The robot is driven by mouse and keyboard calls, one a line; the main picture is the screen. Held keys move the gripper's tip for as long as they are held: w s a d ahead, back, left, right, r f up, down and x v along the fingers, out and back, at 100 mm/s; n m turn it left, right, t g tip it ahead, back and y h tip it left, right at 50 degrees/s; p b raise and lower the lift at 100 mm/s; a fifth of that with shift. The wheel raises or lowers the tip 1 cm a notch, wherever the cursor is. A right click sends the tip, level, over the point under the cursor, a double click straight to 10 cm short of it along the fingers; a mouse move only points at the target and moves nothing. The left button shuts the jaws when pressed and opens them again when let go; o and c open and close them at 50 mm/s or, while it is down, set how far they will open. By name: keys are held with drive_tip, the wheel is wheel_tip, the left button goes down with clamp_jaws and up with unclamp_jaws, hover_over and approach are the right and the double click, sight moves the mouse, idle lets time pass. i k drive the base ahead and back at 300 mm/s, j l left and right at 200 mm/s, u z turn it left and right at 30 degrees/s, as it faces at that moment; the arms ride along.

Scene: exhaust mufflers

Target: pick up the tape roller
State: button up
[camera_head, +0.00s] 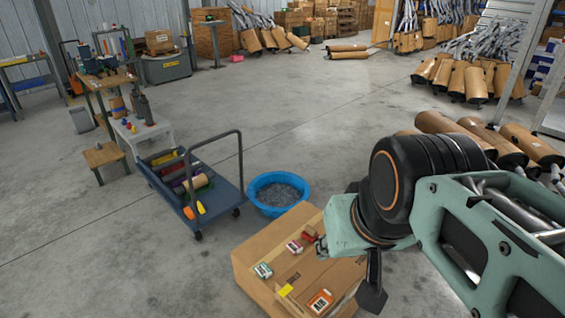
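Several small items lie on top of a closed cardboard box (252,257) at the lower middle. A dark red item (309,234) near the box's far edge may be the tape roller, but it is too small to be sure. Near it lie a red and white item (294,246), a green and white item (263,270), a yellow item (286,290) and an orange item (320,301). My gripper (368,290) hangs over the box's right side, to the right of these items. One dark finger shows pointing down; the arm hides the rest, and its opening cannot be judged.
A blue tub (278,192) stands behind the box. A blue cart (222,196) with a tall handle holds rolls and bottles to the left. Tan mufflers (470,131) lie behind my arm at right. Open concrete floor lies at left and centre.

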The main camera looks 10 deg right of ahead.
sight(310, 234)
drive_tip(key=k+z, duration=0.1)
drive_tip(key=z, duration=0.35)
drive_tip(key=k+z, duration=0.15)
drive_tip(key=z, duration=0.25)
drive_tip(key=j+z, duration=0.1)
drive_tip(key=z, duration=0.35)
drive_tip(key=i+j+z, duration=0.1)
drive_tip(key=z, duration=0.35)
drive_tip(key=i+j, duration=0.1)
drive_tip(key=j, duration=1.4)
drive_tip(key=i+j, duration=0.15)
drive_tip(key=j, duration=1.4)
drive_tip(key=i+j, duration=0.15)
drive_tip(key=j, duration=0.6)
drive_tip(key=k+j, duration=0.1)
drive_tip(key=j, duration=0.25)
